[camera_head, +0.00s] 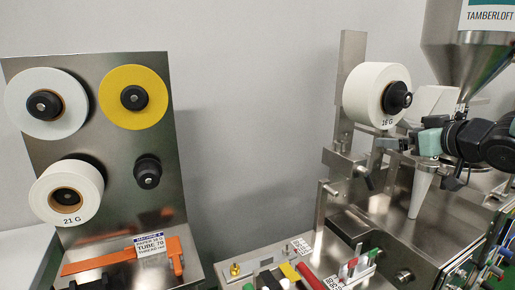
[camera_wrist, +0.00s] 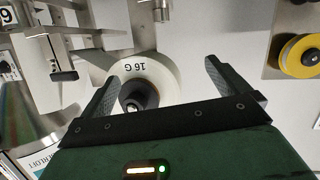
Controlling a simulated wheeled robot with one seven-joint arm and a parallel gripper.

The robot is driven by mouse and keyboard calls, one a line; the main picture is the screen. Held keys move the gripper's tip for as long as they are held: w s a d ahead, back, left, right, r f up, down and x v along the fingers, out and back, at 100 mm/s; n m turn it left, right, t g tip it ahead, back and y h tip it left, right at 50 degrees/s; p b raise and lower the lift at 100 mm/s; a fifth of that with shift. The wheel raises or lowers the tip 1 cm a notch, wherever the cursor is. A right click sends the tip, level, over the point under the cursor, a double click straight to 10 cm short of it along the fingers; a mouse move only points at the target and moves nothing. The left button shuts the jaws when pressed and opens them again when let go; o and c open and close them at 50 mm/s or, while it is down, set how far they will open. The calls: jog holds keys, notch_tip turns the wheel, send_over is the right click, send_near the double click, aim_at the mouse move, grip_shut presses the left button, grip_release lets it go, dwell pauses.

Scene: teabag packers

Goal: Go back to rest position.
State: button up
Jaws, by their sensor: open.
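My gripper (camera_head: 391,144) is at the right in the head view, beside the packing machine and just below the white roll marked 16 G (camera_head: 372,95). In the wrist view, the two dark fingers of my gripper (camera_wrist: 160,75) are spread apart with nothing held between them. The 16 G roll (camera_wrist: 158,70) shows upside down behind and between the fingers, with its black hub near the left finger. The roll sits on its holder on the machine. I cannot tell the exact gap between fingers and roll.
A steel panel (camera_head: 95,75) at the left carries a white roll (camera_head: 22,100), a yellow roll (camera_head: 152,112), a roll marked 21 G (camera_head: 88,182) and an empty black hub (camera_head: 147,172). A steel hopper (camera_head: 455,65) stands at the right near my arm. Open wall space lies between.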

jog(key=s+a+f+n+g+h+b, duration=0.1)
jog(key=s+a+f+g, duration=0.35)
jog(key=a+f, duration=0.35)
jog(key=s+a+f+g, duration=0.3)
jog(key=s+a+f, duration=0.25)
jog(key=a, duration=0.35)
jog(key=s+a+f+n+g, duration=0.1)
jog(key=s+a+f+g, duration=0.1)
jog(key=s, duration=0.8)
jog(key=s+a+f+n+g+h+b, duration=0.1)
jog(key=s+a+g, duration=0.4)
jog(key=s, duration=0.5)
notch_tip(320, 180, down, 2)
jog(key=shift+a+f+n, duration=0.15)
jog(key=shift+a+n, duration=0.1)
jog(key=shift+n, duration=0.35)
jog(key=shift+s, duration=0.1)
